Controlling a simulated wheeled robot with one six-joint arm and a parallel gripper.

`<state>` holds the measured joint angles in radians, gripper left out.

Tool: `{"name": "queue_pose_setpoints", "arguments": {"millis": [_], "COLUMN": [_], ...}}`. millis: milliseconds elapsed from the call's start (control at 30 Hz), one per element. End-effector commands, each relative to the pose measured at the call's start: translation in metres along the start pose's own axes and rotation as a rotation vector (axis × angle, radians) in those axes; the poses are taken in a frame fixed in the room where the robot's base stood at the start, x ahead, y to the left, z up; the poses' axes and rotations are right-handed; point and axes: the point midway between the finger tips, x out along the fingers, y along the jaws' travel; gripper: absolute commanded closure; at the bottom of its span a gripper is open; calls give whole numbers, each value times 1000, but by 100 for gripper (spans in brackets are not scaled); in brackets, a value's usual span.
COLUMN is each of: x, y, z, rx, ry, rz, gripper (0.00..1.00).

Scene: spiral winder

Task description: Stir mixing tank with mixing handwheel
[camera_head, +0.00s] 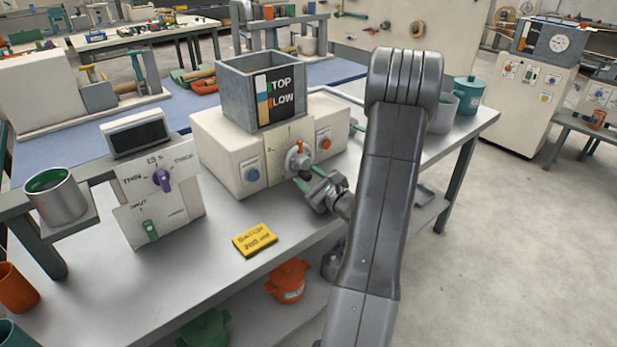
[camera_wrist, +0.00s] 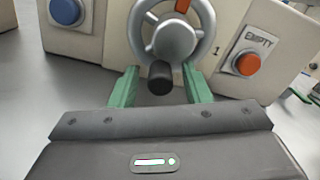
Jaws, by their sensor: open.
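The mixing tank (camera_head: 246,101) is a square grey open-topped box with a TOP/LOW label, on a cream cabinet. The mixing handwheel (camera_head: 299,158) is a small silver wheel with a red mark above it on the cabinet's front. In the wrist view the handwheel (camera_wrist: 172,38) is straight ahead, its dark knob (camera_wrist: 160,77) sticking out toward me. My gripper (camera_head: 311,186) is just in front of and below the wheel. In the wrist view its green fingers (camera_wrist: 160,88) are open, one on each side of the knob; I cannot tell whether they touch it.
A blue button (camera_wrist: 66,11) and an orange EMPTY button (camera_wrist: 247,63) flank the handwheel. A cream panel (camera_head: 160,205) with purple and green knobs stands at left, near a metal cup (camera_head: 66,204). A yellow card (camera_head: 255,240) lies on the bench; bare bench surrounds it.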

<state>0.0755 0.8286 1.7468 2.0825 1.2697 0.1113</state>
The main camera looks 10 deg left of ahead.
Motion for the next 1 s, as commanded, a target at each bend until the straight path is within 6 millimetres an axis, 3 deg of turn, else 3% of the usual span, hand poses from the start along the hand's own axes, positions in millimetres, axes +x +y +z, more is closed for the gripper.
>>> {"name": "queue_pose_setpoints", "arguments": {"millis": [233,467,767,1000], "x": [1,0,0,0], "y": [0,0,1,5], "z": [0,0,0,3], "rx": [0,0,30,154], "ry": [0,1,1,1], "rz": [0,0,0,0], "gripper": [56,100,100,100]}}
